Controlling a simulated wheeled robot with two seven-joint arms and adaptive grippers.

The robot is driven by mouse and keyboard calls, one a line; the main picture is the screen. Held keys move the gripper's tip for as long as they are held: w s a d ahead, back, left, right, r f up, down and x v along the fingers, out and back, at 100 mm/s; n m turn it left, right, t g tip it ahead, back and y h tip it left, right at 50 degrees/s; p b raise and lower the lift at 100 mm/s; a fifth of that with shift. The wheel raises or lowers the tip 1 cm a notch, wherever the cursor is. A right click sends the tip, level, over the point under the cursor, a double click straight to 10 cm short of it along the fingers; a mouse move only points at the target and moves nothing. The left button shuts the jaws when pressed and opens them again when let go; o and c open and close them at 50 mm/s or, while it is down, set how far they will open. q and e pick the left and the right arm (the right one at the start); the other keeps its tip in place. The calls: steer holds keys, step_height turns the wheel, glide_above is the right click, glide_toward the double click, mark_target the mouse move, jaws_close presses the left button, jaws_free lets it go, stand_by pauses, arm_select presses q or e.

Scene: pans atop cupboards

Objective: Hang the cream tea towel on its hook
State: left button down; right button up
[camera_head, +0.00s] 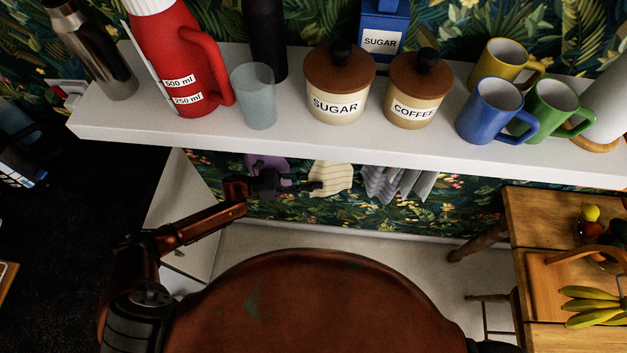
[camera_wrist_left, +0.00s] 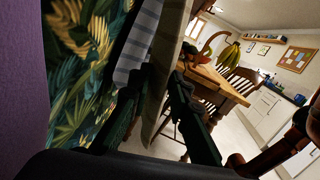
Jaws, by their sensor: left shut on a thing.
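The cream tea towel (camera_head: 333,178) hangs bunched just below the front edge of the white shelf. My left gripper (camera_head: 312,186) reaches in from the left and is shut on its left side. In the left wrist view, the cream cloth (camera_wrist_left: 172,60) runs between the two fingers (camera_wrist_left: 160,110). A grey striped towel (camera_head: 398,184) hangs to its right, and it also shows in the left wrist view (camera_wrist_left: 138,45). A purple towel (camera_head: 272,168) hangs to the left, partly behind my gripper. The hooks are hidden under the shelf, so I cannot tell whether the cream towel touches one.
The white shelf (camera_head: 400,149) overhangs the towels and carries a red jug (camera_head: 172,55), a glass (camera_head: 256,98), canisters (camera_head: 337,105) and mugs (camera_head: 488,110). A wooden table (camera_head: 545,225) with fruit stands at the right. Leaf-patterned wall lies behind the towels.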

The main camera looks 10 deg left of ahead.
arm_select(q)
steer(key=c, duration=1.7)
jaws_free()
steer(key=shift+a, duration=0.1)
steer(key=shift+a+f, duration=0.1)
steer(key=shift+a, duration=0.2)
steer(key=a, duration=0.4)
steer(key=s+a, duration=0.1)
steer(key=a, duration=0.1)
steer(key=shift+s+a+f, duration=0.1)
steer(key=shift+a+f, duration=0.1)
steer(key=shift+a, duration=0.1)
